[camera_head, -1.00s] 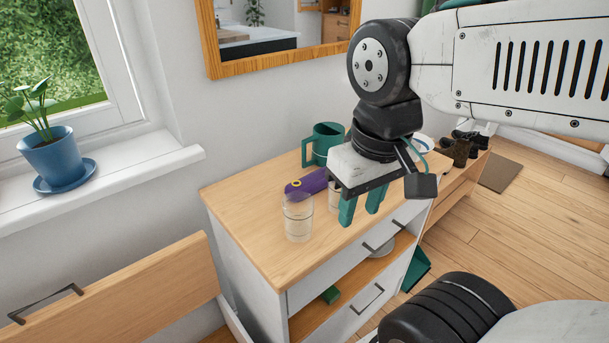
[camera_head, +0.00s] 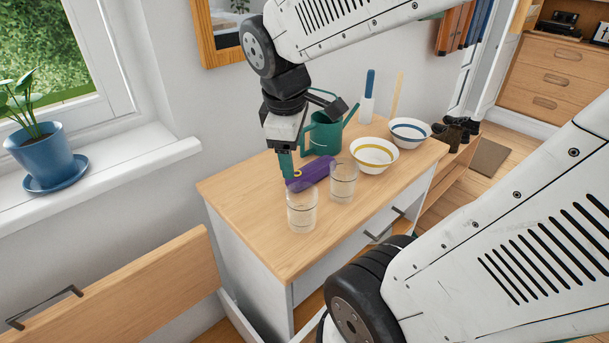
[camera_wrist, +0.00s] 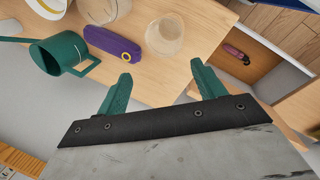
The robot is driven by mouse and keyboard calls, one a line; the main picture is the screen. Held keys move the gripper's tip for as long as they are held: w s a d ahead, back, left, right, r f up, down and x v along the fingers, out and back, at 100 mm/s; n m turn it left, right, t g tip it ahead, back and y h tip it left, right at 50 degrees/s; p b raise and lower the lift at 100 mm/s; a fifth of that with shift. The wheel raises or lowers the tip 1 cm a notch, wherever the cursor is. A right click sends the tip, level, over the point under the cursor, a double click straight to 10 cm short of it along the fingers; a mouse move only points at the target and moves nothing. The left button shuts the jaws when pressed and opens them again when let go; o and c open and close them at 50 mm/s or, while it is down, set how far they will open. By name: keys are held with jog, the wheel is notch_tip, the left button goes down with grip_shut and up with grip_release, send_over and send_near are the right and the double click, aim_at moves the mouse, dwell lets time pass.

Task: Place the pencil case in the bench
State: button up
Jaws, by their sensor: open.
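The purple pencil case (camera_head: 316,171), with a yellow ring mark at one end, lies on the wooden cabinet top. It also shows in the wrist view (camera_wrist: 113,43). My gripper (camera_head: 287,168) is open and empty, pointing down near the case's marked left end. In the wrist view the gripper's fingers (camera_wrist: 160,72) are apart, and the case lies ahead and to the left, not between them. What appears to be the bench (camera_head: 125,290) is at lower left, its wooden panel with a dark handle raised. An open compartment (camera_wrist: 262,72) shows in the wrist view with a dark red object inside.
Two clear glasses (camera_head: 302,212) stand in front of the case. A green watering can (camera_head: 325,137) is close behind it. Two bowls (camera_head: 374,154), a blue-handled item and a wooden stick are farther right. A potted plant (camera_head: 45,155) stands on the windowsill. The cabinet top's left front is clear.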

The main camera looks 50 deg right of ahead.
jog(key=w+d+f+n+h, duration=0.1)
jog(key=w+d+f+n, duration=0.35)
jog(key=d, duration=0.45)
jog(key=n+h, duration=0.1)
jog(key=n, duration=0.7)
send_near(326, 157)
jog(key=shift+w+d+f+g, duration=0.1)
jog(key=shift+d+f+g, duration=0.15)
jog(key=shift+f, duration=0.55)
jog(key=shift+n, duration=0.35)
jog(key=x, duration=0.8)
jog(key=shift+w+d+f, duration=0.1)
jog(key=shift+f, duration=0.1)
jog(key=c, duration=1.2)
jog(key=shift+r, duration=0.15)
